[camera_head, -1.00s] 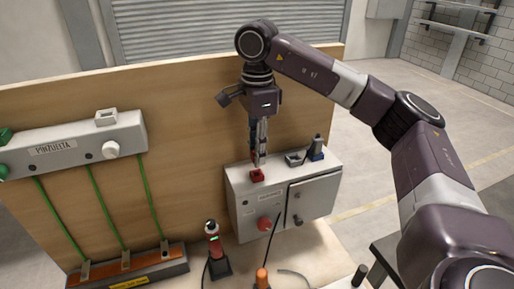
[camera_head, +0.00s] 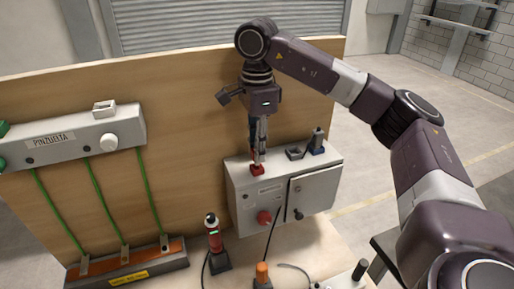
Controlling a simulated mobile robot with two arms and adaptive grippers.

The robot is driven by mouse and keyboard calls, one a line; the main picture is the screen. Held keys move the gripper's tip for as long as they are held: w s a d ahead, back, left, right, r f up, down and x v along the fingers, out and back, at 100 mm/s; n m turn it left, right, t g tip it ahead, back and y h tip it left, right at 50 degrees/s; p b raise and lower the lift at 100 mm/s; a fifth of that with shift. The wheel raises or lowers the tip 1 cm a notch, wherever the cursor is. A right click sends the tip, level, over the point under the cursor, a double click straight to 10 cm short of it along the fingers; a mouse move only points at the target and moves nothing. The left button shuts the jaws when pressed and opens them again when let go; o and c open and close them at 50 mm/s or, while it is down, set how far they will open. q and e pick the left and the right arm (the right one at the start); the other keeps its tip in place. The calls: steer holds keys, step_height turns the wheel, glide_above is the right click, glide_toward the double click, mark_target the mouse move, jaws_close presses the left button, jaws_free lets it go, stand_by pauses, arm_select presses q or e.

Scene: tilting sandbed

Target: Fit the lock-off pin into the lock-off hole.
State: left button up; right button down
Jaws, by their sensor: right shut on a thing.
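My right gripper (camera_head: 259,153) points straight down over the left part of the grey control box (camera_head: 243,196). It is shut on a thin thing between its fingers, taken as the lock-off pin; the pin is too small and covered to make out. My left gripper is not in view.
The box front has a red knob (camera_head: 264,217). A wooden board (camera_head: 195,140) stands close behind. A red-and-black device (camera_head: 214,242) stands left of the box.

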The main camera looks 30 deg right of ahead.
steer(key=shift+s+f+b, duration=0.1)
steer(key=shift+f+b, duration=0.8)
steer(key=shift+f, duration=0.4)
steer(key=c, duration=1.2)
jaws_free()
steer(key=shift+r+p, duration=3.05)
steer(key=shift+r, duration=1)
